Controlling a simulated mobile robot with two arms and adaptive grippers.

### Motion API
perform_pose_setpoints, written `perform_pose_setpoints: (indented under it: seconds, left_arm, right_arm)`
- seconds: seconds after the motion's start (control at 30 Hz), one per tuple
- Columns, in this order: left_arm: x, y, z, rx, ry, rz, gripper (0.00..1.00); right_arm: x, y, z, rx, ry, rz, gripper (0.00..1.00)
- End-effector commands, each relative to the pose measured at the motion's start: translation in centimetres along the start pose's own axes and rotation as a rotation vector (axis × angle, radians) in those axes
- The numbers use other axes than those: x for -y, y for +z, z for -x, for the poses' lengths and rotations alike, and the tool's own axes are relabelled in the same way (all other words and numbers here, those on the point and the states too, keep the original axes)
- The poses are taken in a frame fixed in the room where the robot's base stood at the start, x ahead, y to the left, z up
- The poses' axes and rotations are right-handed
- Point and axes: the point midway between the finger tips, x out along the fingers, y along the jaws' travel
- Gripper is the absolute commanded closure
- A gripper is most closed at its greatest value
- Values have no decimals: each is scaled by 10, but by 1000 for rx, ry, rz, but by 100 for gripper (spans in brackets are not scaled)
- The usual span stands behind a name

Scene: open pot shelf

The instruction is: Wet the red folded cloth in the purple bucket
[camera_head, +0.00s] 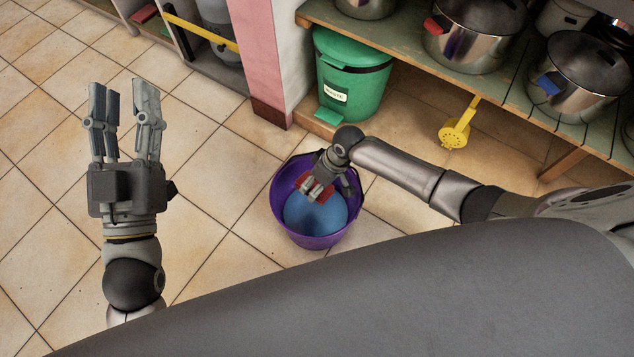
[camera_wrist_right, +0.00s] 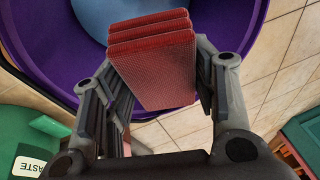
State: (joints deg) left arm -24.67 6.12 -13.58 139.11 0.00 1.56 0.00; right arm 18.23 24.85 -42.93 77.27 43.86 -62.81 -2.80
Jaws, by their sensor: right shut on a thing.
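The purple bucket (camera_head: 317,240) stands on the tiled floor with blue water (camera_head: 309,212) in it. My right gripper (camera_head: 319,190) reaches down over the bucket's opening. It is shut on the red folded cloth (camera_head: 307,185), which shows between its fingers in the right wrist view (camera_wrist_right: 155,60). The cloth is over the bucket's inside; whether it touches the water I cannot tell. The bucket's purple wall also shows in the right wrist view (camera_wrist_right: 50,50). My left gripper (camera_head: 122,90) is open and empty above the floor, left of the bucket.
A green waste bin (camera_head: 350,85) stands behind the bucket, below the shelf (camera_head: 400,45) that carries several steel pots. A pink and white pillar (camera_head: 259,55) rises behind the bucket. The floor at left is clear.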

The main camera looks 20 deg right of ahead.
Motion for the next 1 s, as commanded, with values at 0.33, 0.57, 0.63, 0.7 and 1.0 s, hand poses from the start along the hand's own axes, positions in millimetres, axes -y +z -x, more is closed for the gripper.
perform_pose_setpoints:
  seconds: [0.33,0.57,0.63,0.7,1.0]
  left_arm:
    - [5,33,4,194,-10,-7,60]
    - [8,55,12,320,-17,-10,60]
    - [9,61,15,358,-19,-11,60]
    - [10,68,18,397,-21,-12,60]
    - [14,93,36,562,-31,-15,60]
  right_arm:
    - [2,-2,8,0,0,0,66]
    - [3,-3,13,0,0,0,66]
    - [3,-4,14,0,0,0,66]
    - [4,-4,16,0,0,0,66]
    - [5,-6,22,0,0,0,66]
